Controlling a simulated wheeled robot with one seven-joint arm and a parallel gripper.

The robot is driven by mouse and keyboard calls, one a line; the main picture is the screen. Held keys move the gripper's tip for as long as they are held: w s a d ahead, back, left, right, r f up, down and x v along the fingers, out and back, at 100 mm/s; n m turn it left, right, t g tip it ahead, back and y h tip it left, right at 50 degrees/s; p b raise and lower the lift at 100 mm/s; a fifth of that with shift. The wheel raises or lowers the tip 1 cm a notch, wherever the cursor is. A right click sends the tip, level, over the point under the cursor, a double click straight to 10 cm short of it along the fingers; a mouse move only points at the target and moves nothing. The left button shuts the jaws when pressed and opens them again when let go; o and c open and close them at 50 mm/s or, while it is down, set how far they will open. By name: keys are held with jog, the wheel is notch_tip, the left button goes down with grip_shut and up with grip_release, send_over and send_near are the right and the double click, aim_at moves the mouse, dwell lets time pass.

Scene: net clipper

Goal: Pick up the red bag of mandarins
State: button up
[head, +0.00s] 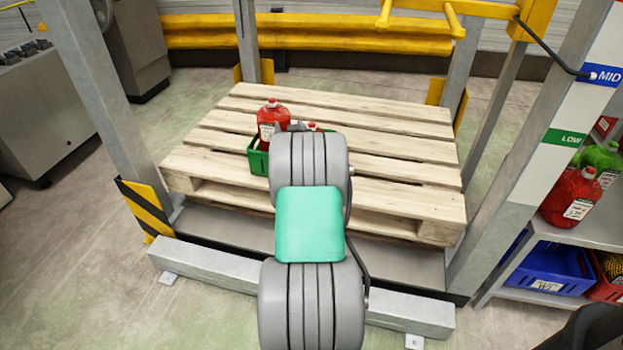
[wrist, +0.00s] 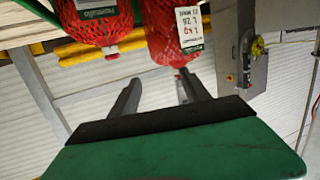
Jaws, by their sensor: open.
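A red net bag (head: 272,120) with a white label stands upright in a small green crate (head: 258,160) on the pallet. A second red bag (head: 313,127) shows only at its top, beside my arm. In the wrist view two red net bags hang from the top edge, upside down in the picture: one at left (wrist: 92,22) and one with a white label at right (wrist: 160,28). My gripper (wrist: 160,77) is open and empty. Its fingers point toward the labelled bag, with the right fingertip close to its neck; contact is unclear. The head view mostly hides my gripper behind my arm.
The wooden pallet (head: 400,150) is otherwise bare. Grey posts (head: 90,90) and a yellow rail (head: 310,35) frame it. At right a shelf (head: 590,230) holds red and green bags, with blue and red bins (head: 550,275) below.

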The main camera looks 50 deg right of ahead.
aim_at(313, 124)
jog(key=s+d+f+m+h+b, duration=0.1)
jog(key=s+d+f+h+b, duration=0.1)
jog(key=s+d+f, duration=0.35)
jog(key=shift+m+h, duration=0.3)
jog(key=shift+h, duration=0.1)
jog(key=x, duration=0.2)
jog(key=b+x, duration=0.1)
jog(key=x, duration=0.2)
jog(key=b+x, duration=0.1)
jog(key=x, duration=0.2)
jog(key=shift+w+r, duration=0.1)
jog(key=shift+r, duration=0.2)
jog(key=shift+w+d+r, duration=0.15)
jog(key=shift+w+d, duration=0.05)
jog(key=shift+r, duration=0.1)
grip_shut()
jog(key=shift+r, duration=0.1)
